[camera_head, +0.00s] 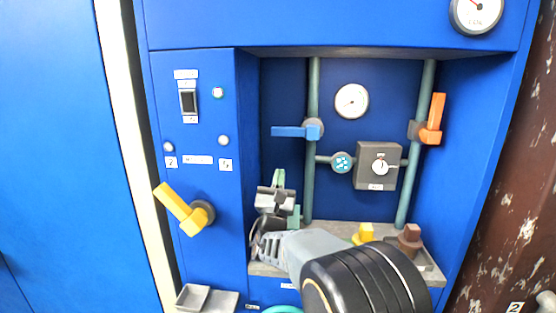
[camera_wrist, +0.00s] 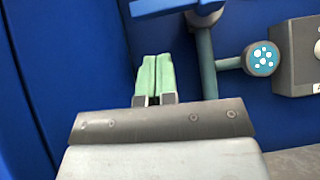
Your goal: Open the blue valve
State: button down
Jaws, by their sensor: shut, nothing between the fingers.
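The blue valve handle (camera_head: 297,131) sits on the left upright pipe in the recess of the blue cabinet. Its lever points left, lying horizontally across the pipe. In the wrist view part of the blue handle (camera_wrist: 205,6) shows at the top edge, cut off by the frame. My gripper (camera_head: 279,178) is below and a little left of the handle, apart from it, pointing up. In the wrist view the green fingertips of my gripper (camera_wrist: 154,77) are together with nothing between them.
An orange valve handle (camera_head: 434,119) stands upright on the right pipe. A yellow handle (camera_head: 185,210) is on the left panel. A grey box with a dial (camera_head: 378,166) and a round gauge (camera_head: 351,101) sit between the pipes. A yellow block (camera_head: 363,234) and a brown block (camera_head: 410,238) stand on the ledge.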

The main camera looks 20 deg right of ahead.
aim_at(279, 135)
jog(key=shift+w+a+f+n+t+y, duration=0.15)
jog(key=shift+a+n+t+y, duration=0.1)
jog(key=shift+n+t+y, duration=0.2)
jog(key=shift+w+a+f+n+t+y, duration=0.15)
jog(key=shift+a+n+t+y, duration=0.1)
jog(key=shift+n+t+y, duration=0.15)
jog(key=shift+r, duration=0.15)
jog(key=x, duration=1)
